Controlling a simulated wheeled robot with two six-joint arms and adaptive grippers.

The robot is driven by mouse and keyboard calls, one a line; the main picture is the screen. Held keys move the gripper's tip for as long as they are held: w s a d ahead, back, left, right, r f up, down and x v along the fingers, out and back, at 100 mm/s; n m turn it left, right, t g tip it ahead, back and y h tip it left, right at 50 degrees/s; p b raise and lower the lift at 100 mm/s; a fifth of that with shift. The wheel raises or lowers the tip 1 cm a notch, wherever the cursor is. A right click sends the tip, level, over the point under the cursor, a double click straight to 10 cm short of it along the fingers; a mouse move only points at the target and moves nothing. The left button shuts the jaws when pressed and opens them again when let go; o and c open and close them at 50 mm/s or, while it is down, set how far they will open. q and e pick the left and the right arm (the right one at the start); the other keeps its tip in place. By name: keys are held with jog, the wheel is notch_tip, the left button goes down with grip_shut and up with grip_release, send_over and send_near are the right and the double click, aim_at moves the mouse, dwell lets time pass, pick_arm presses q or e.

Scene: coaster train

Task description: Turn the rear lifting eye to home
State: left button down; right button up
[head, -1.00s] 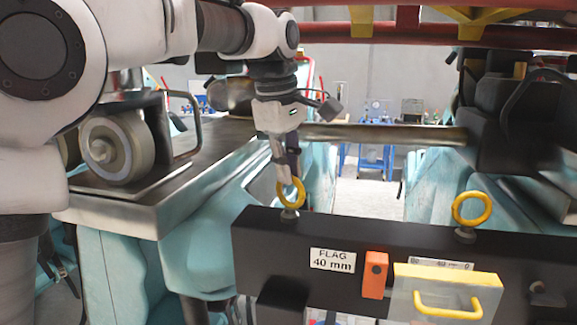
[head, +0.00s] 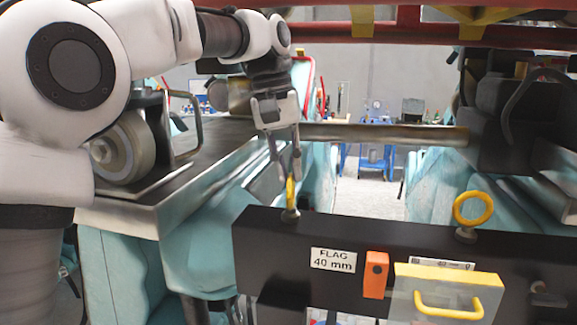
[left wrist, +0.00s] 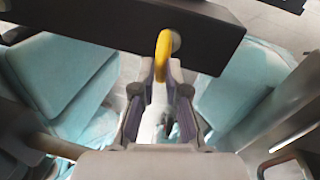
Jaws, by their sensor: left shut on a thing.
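Two yellow lifting eyes stand on the dark beam (head: 340,225). The left lifting eye (head: 290,192) is seen nearly edge-on in the head view. The right lifting eye (head: 473,208) shows its open ring face-on. I cannot tell from a label which is the rear one. My left gripper (head: 287,172) points down at the left eye, its fingers around the ring's upper part. In the left wrist view the yellow ring (left wrist: 163,55) sits between the fingertips (left wrist: 162,68), and the gripper is shut on it. My right gripper is not in view.
An orange block (head: 375,275) and a pale box with a yellow handle (head: 448,303) are on the beam's front. A metal-topped teal structure with a wheel (head: 125,147) is at left. A horizontal bar (head: 390,134) runs behind the gripper.

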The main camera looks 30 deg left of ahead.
pick_arm(q)
jog(key=m+g, duration=0.1)
jog(key=m, duration=0.4)
jog(key=shift+w+m, duration=0.1)
jog(key=shift+m, duration=0.2)
jog(key=m, duration=0.4)
jog(key=shift+w+m+g, duration=0.1)
jog(key=shift+m+g, duration=0.2)
jog(key=shift+g, duration=0.1)
jog(key=m, duration=0.4)
jog(key=shift+d+g+y, duration=0.1)
jog(key=shift+g+y, duration=0.2)
jog(key=shift+r+m+y, duration=0.1)
jog(key=shift+m+y, duration=0.3)
jog(key=shift+m, duration=2.1)
jog(key=shift+g, duration=0.3)
jog(key=c, duration=1.2)
grip_release()
jog(key=shift+w+d, duration=0.1)
